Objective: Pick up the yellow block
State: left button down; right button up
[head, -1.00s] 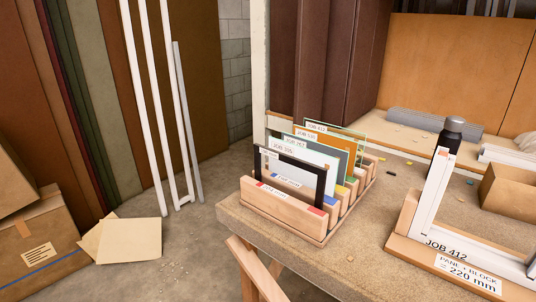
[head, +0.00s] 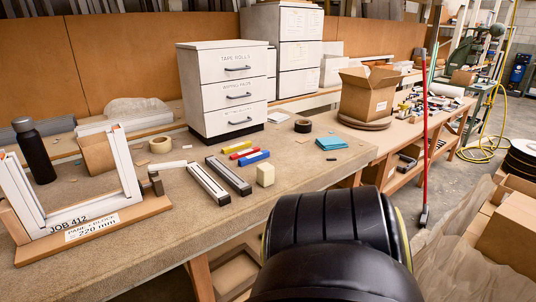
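In the head view a small yellow block (head: 237,147) lies flat on the workbench (head: 300,157), in front of the white drawer unit. A red block (head: 241,154) lies just in front of it and a blue block (head: 254,158) lies to the right of the red one. The three are close together; I cannot tell whether they touch. Neither of my grippers is in view. A large black rounded part of my own arm fills the lower right and hides the bench's front edge there.
Near the blocks are two dark-topped bars (head: 229,175), a cream block (head: 265,174), a tape roll (head: 303,126) and teal cloths (head: 330,143). The drawer unit (head: 222,90) stands behind. The JOB 412 frame (head: 80,200) and black bottle (head: 35,152) stand at left.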

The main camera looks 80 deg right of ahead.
aim_at(236, 146)
jog(key=u, duration=0.2)
jog(key=k, duration=0.45)
jog(key=z, duration=1.95)
jog(key=i, duration=1.25)
jog(key=z, duration=0.55)
